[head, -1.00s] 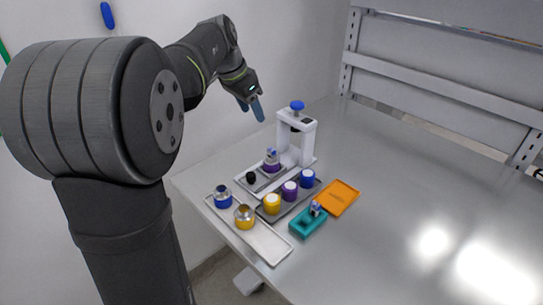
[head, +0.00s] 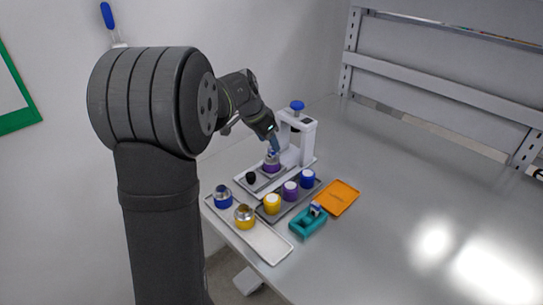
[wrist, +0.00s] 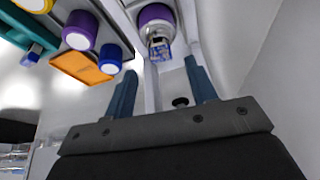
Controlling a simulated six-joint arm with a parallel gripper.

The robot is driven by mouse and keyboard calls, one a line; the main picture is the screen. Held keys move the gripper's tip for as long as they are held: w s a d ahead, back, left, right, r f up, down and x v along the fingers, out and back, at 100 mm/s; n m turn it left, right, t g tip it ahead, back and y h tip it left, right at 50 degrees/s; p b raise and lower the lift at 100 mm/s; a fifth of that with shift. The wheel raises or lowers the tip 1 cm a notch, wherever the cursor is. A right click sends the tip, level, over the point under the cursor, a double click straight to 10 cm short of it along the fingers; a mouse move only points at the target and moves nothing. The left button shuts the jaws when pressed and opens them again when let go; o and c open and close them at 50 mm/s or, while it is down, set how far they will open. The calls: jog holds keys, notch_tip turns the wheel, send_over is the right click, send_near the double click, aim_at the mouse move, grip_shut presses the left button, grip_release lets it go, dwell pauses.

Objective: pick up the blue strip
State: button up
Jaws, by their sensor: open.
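A small blue-and-silver piece (wrist: 159,48), apparently the blue strip, stands on a purple round part (wrist: 155,16) at the press. In the head view this purple part (head: 271,167) sits on the press's base plate, and the piece on it is small and partly covered by my fingers. A similar small blue-and-white piece (head: 315,209) is in the teal holder (head: 300,229); I cannot tell for certain which is the strip. My gripper (head: 272,144) is open just above the purple part. In the wrist view my gripper (wrist: 160,68) has its fingers apart, with the piece beyond the gap between their tips.
The white press (head: 310,140) with a blue knob stands close behind my gripper. A grey tray (head: 297,205) holds yellow, purple and blue cups. A silver tray (head: 266,246) holds blue and yellow metal-topped parts. An orange tray (head: 340,198) lies right; the table beyond is clear.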

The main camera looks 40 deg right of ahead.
aim_at(271, 149)
jog(key=x, duration=0.3)
jog(key=shift+f, duration=0.3)
jog(key=shift+w, duration=0.1)
jog(key=c, duration=1.1)
jog(key=shift+o, duration=0.2)
jog(key=shift+r, duration=0.1)
jog(key=shift+r, duration=0.55)
notch_tip(271, 149, up, 3)
jog(key=shift+f, duration=0.2)
jog(key=s+r, duration=1.1)
jog(key=r, duration=0.1)
jog(key=shift+s+d, duration=0.35)
jog(key=shift+d, duration=0.1)
